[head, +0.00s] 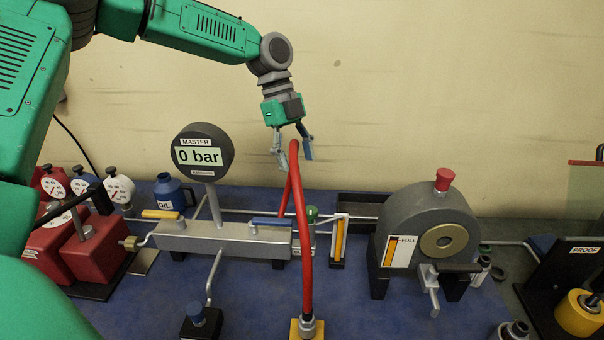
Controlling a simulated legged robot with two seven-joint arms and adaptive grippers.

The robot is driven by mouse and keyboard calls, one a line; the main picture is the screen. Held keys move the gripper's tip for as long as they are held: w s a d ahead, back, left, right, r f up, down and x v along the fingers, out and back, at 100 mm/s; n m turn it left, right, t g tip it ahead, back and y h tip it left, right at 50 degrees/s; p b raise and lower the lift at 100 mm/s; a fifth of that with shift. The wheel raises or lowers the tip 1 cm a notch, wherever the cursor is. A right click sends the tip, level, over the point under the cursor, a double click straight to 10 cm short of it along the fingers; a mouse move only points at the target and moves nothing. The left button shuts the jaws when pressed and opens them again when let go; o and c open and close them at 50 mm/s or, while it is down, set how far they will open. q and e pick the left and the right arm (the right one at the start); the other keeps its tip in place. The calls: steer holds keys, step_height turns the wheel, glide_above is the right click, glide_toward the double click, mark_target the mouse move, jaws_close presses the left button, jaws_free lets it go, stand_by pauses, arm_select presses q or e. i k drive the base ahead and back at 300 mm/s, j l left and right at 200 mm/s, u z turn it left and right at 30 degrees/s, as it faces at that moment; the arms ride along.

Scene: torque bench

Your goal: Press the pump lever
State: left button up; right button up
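My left gripper (293,154) hangs from the upper left, in front of the wall, with its two fingers apart. The bend of a red hose (302,215) shows by its fingertips; I cannot tell whether they touch it. No part is labelled as the pump lever. One lever-like part is a black bar (72,203) over the red boxes (92,246) at the left, far from the gripper. Another is a dark bar with a metal end (430,280) at the front of the grey round unit (425,215) at the right. My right gripper is not in view.
The master gauge (203,153) reads 0 bar above a grey manifold (215,238) with yellow and blue handles. The hose's lower end meets a yellow block (307,329). A blue oil bottle (170,192) stands behind. Blue mat (255,300) is bare near the front middle.

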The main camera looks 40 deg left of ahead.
mark_target(70, 205)
steer(key=k+l, duration=0.85)
